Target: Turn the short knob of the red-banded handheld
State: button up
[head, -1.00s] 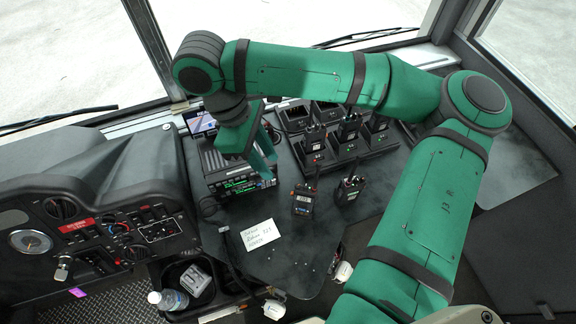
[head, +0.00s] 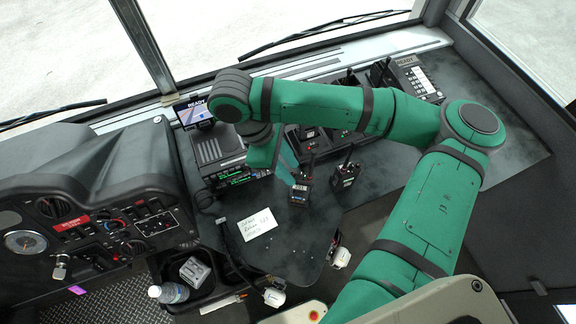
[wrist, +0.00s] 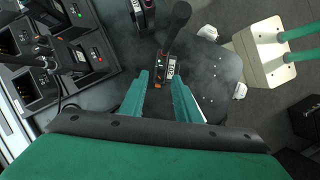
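A dark handheld radio (head: 300,192) with a white label and a small orange-red patch stands on the dark console top. It also shows in the wrist view (wrist: 169,66), its thick black antenna pointing up the picture. Which knob on it is the short one is too small to tell. My gripper (wrist: 160,82) is open and empty, its two green fingertips apart and pointing at this radio's top. In the head view my gripper (head: 289,168) is just above and left of it. A second handheld (head: 346,174) stands to its right; its band colour is unclear.
A mobile radio (head: 218,155) with lit displays and a small screen (head: 195,113) stand left of my gripper. A charger rack (wrist: 75,52) holding handhelds is behind, partly hidden by my arm. A paper note (head: 257,224) lies in front on clear console.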

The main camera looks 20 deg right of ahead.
jog(key=shift+f, duration=0.1)
grip_shut()
jog(key=shift+w+m, duration=0.1)
jog(key=shift+m, duration=0.4)
grip_release()
